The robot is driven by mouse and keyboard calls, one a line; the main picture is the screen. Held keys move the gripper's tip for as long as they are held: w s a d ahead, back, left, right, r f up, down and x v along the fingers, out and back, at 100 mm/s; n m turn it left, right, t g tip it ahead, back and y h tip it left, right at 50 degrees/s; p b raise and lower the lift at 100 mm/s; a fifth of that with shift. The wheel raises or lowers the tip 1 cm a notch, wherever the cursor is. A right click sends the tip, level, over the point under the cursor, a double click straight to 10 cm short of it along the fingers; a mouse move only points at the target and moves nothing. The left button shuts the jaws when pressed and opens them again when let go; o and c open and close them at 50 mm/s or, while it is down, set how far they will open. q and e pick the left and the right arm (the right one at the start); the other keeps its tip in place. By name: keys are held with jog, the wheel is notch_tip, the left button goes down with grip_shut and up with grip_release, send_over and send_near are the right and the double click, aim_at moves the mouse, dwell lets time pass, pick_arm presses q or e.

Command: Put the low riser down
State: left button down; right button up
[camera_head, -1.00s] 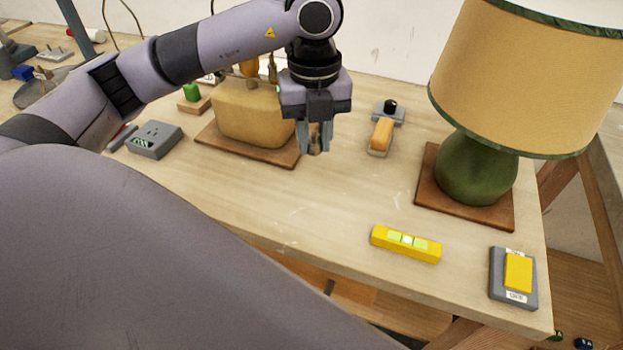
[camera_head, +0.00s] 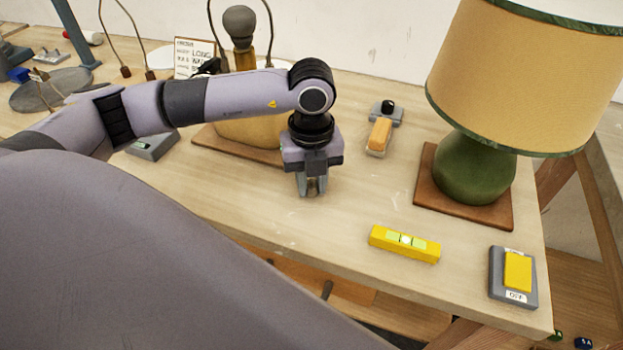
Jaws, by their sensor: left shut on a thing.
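My left gripper (camera_head: 312,190) points down over the bare middle of the table, in front of the lamp base with the yellowish body. It is shut on a small brownish thing (camera_head: 313,186), probably the low riser. The fingers hide most of this thing, so its full shape does not show. The fingertips are close to the tabletop; I cannot tell whether the held thing touches it. My right gripper is not in view.
A yellow level (camera_head: 404,244) lies front right, beside a grey box with a yellow top (camera_head: 517,272). The green lamp (camera_head: 474,170) stands right on a brown board. A wooden-topped brush-like block (camera_head: 379,137) lies behind. The tabletop between gripper and level is clear.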

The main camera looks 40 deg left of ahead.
aim_at(311, 180)
pick_arm(q)
jog(key=shift+f, duration=0.25)
jog(key=c, duration=0.9)
grip_release()
jog(key=shift+r, duration=0.1)
jog(key=shift+r, duration=0.3)
notch_tip(311, 180, up, 12)
jog(key=shift+f+p, duration=0.1)
jog(key=shift+p, duration=0.25)
jog(key=shift+s+f, duration=0.1)
